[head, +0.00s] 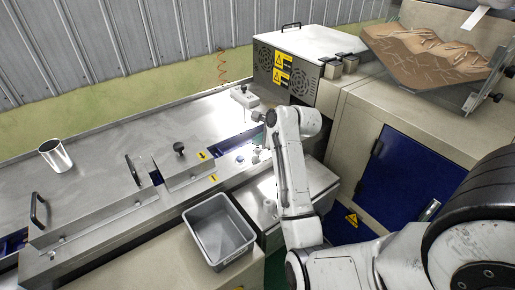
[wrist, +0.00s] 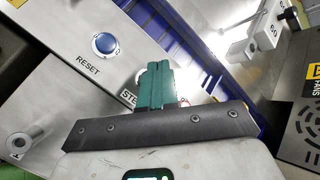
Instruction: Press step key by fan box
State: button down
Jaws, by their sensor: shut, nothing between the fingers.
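The fan box (head: 311,46) with yellow warning labels and round vents stands at the back centre in the head view. Its vented side also shows at the right edge of the wrist view (wrist: 308,128). In the wrist view, a label starting "STE" (wrist: 128,97) sits on the steel panel, partly covered by my gripper. The step key itself is hidden behind the green fingers. My gripper (wrist: 157,68) is shut and empty, its fingers over the panel right beside that label. I cannot tell whether they touch it.
A blue round button (wrist: 105,43) marked RESET lies up-left of my fingers. A blue-edged channel (wrist: 193,62) runs to their right, with a numbered block (wrist: 262,35) beyond. A grey bin (head: 218,232) and a metal cup (head: 55,155) stand left of my arm.

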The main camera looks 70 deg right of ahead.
aim_at(260, 152)
notch_tip(260, 152, up, 5)
jog(key=p, duration=0.5)
jog(key=shift+s, duration=0.1)
dwell(0.9)
